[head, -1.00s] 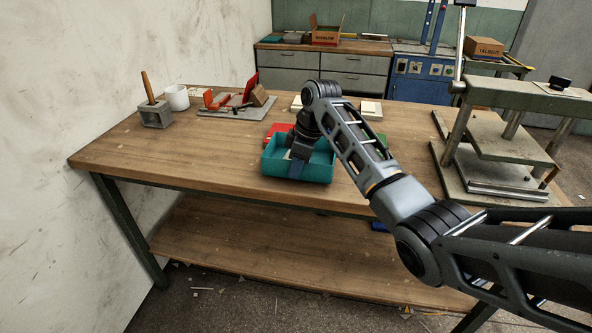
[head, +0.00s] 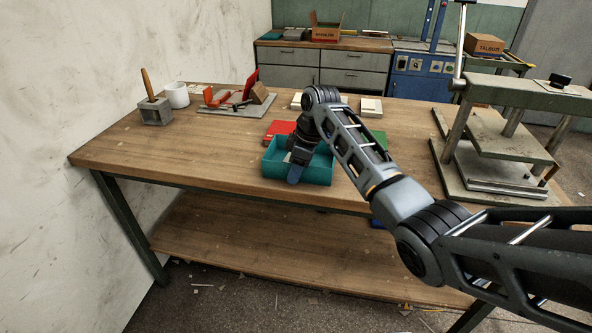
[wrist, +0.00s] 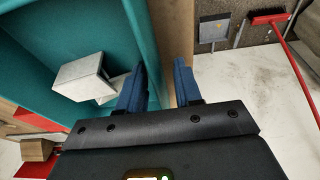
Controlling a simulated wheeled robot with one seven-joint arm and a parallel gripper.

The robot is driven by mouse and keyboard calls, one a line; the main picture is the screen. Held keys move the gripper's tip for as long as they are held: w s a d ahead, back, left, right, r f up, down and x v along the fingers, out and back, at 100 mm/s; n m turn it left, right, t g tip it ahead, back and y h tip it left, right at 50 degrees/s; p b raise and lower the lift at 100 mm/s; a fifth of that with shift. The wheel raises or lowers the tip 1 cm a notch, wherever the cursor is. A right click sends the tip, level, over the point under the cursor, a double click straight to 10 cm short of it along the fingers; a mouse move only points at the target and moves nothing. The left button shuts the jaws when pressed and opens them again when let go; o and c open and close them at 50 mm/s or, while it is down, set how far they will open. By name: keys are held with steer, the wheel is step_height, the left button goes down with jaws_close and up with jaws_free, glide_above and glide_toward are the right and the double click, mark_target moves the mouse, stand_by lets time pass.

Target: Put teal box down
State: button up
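The teal box (head: 318,175) is at the front edge of the wooden table (head: 220,165), upright and apparently resting on it. It also shows in the wrist view (wrist: 40,90), with a pale grey-white block (wrist: 85,78) inside. My gripper (head: 292,172) is at the box's front wall, its hand tilted. In the wrist view my gripper (wrist: 160,88) has its blue fingers apart. One finger is on the box's inner side and one outside the wall, with a visible gap between them. The arm hides part of the box's inside in the head view.
A red item (head: 278,128) lies just behind the box. Pale blocks (head: 371,107) lie farther back. A press (head: 500,135) stands at the right. A holder (head: 155,112), a white mug (head: 177,95) and a grey board of tools (head: 235,108) are at the left. The table's left front is clear.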

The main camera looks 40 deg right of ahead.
steer(key=v, duration=1.2)
steer(key=shift+r+b, duration=0.15)
steer(key=shift+b, duration=0.25)
